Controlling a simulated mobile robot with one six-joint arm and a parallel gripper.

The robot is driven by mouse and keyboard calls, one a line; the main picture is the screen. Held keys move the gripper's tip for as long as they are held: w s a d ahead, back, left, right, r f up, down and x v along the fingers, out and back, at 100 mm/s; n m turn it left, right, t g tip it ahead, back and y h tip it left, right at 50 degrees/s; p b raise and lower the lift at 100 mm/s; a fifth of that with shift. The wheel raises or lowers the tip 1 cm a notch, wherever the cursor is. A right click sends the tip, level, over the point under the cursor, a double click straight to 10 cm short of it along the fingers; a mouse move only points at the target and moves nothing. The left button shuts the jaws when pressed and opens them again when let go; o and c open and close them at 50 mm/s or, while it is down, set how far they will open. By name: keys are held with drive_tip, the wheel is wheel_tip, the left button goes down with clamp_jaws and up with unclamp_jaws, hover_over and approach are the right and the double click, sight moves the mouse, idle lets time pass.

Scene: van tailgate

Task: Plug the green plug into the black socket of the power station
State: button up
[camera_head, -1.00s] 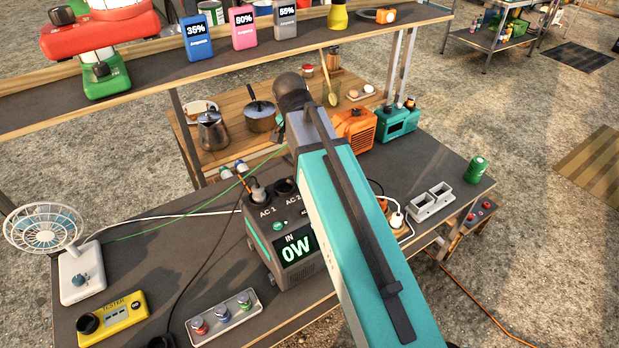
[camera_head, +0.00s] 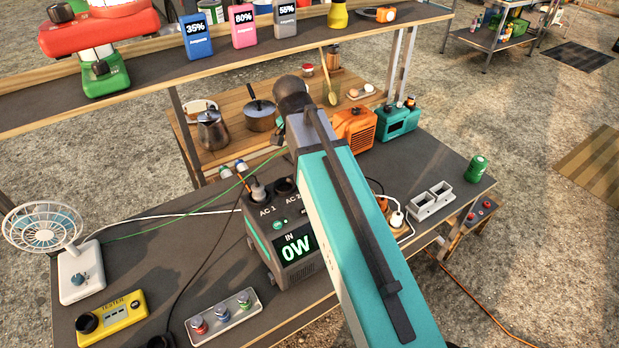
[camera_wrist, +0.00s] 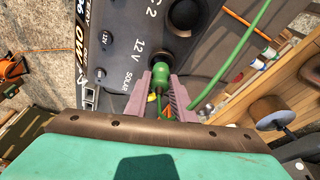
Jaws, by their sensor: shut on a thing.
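The power station (camera_head: 262,235) stands on the table, partly behind my arm, with AC 1 and AC 2 on top and 0W on its display. In the wrist view its dark panel (camera_wrist: 120,60) shows 12 V and SOLAR labels and a round black socket (camera_wrist: 185,14). My gripper (camera_wrist: 163,80) is shut on the green plug (camera_wrist: 161,80). In the head view the arm hides the plug.
A white fan (camera_head: 80,272), yellow tester (camera_head: 112,312) and tray of knobs (camera_head: 224,317) stand on the left and front of the table. A pot (camera_head: 258,115) and kettle (camera_head: 212,130) stand on the wooden bench behind.

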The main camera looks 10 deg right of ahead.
drive_tip(key=shift+f+b, duration=0.4)
drive_tip(key=shift+f, duration=0.65)
drive_tip(key=o, duration=1.1)
drive_tip(key=shift+r, duration=0.15)
drive_tip(key=b+v, duration=0.2)
drive_tip(key=v, duration=1.1)
drive_tip(key=shift+a+r, duration=0.2)
drive_tip(key=shift+s+f, duration=0.1)
idle(0.6)
